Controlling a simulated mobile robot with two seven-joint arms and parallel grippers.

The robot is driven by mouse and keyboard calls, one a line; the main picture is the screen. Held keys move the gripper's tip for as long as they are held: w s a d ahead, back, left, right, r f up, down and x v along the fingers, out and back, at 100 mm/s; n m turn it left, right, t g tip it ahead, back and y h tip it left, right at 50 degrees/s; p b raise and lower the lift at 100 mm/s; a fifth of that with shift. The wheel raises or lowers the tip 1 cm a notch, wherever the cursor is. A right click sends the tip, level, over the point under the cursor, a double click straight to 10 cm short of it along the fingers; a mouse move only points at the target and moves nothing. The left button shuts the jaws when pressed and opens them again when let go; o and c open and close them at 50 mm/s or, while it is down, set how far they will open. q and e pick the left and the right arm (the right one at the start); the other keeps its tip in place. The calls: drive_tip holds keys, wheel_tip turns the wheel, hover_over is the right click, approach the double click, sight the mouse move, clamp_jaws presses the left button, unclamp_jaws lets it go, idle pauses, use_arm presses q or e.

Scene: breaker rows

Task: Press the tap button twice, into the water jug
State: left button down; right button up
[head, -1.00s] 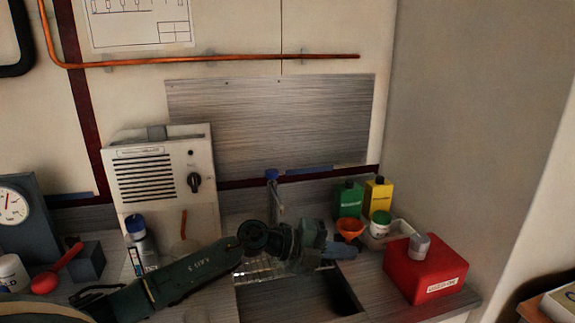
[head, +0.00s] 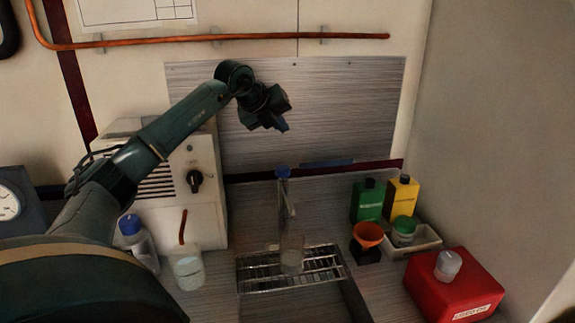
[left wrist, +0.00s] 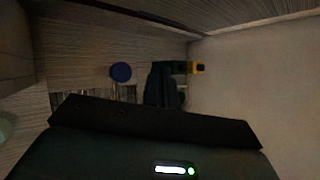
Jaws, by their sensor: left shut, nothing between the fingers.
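The tap (head: 285,195) stands behind the sink with a blue button (head: 283,172) on top. The button also shows as a blue disc (left wrist: 121,72) in the left wrist view. A clear vessel, seemingly the water jug (head: 292,256), stands upright on the wire rack (head: 255,274) below the tap. I cannot tell its water level. My left gripper (head: 279,122) is shut and empty, raised above the tap button and apart from it. Its closed fingers (left wrist: 163,88) show just right of the disc in the left wrist view. My right gripper is not in view.
A clear beaker (head: 187,270) with an orange stick stands left of the rack. Green (head: 368,200) and yellow (head: 402,195) bottles, an orange funnel (head: 368,236) and a red box (head: 455,286) stand to the right. A copper pipe (head: 240,37) crosses the wall above.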

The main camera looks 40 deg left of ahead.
sight(280, 170)
use_arm(q)
drive_tip(key=shift+s+a+r, duration=0.1)
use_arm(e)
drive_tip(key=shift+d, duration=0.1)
